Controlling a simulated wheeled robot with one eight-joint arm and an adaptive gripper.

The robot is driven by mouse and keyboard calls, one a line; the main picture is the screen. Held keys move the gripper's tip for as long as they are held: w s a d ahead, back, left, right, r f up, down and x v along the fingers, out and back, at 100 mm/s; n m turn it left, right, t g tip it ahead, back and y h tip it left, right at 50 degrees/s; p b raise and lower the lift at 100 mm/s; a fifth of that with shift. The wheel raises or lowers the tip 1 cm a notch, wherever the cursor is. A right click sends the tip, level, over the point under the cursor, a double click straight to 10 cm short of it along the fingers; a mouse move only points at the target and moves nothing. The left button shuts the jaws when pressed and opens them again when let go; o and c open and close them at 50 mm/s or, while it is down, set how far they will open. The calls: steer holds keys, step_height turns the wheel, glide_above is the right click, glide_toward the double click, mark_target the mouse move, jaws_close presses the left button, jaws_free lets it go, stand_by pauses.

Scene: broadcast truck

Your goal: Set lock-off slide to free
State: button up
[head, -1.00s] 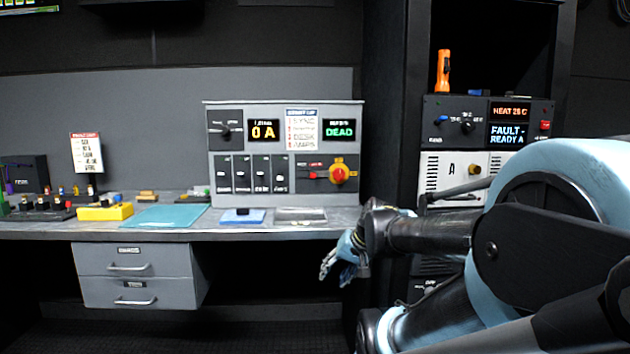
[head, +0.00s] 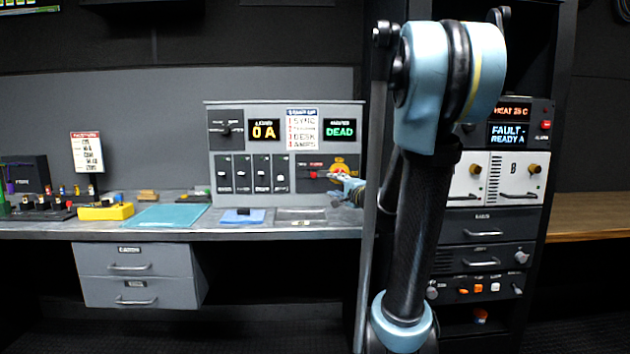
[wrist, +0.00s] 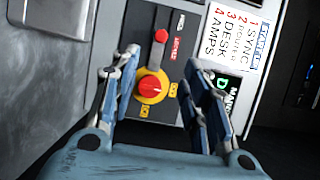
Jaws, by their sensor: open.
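My gripper (wrist: 156,70) is open and points at the panel. Its fingers straddle the rotary knob and hold nothing. In the head view my gripper (head: 342,178) is at the panel's lower right and partly covers the rotary knob.
The grey panel (head: 215,145) has dark switches and displays reading 0 A and DEAD. A blue mat (head: 165,217), yellow box (head: 105,212) and tray (head: 300,210) lie on the bench in front. A dark rack with drawers (head: 485,228) stands at right.

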mark_target(314, 176)
steer(key=x, duration=1.7)
steer(key=shift+a, duration=0.15)
steer(key=shift+r, duration=0.1)
jaws_close()
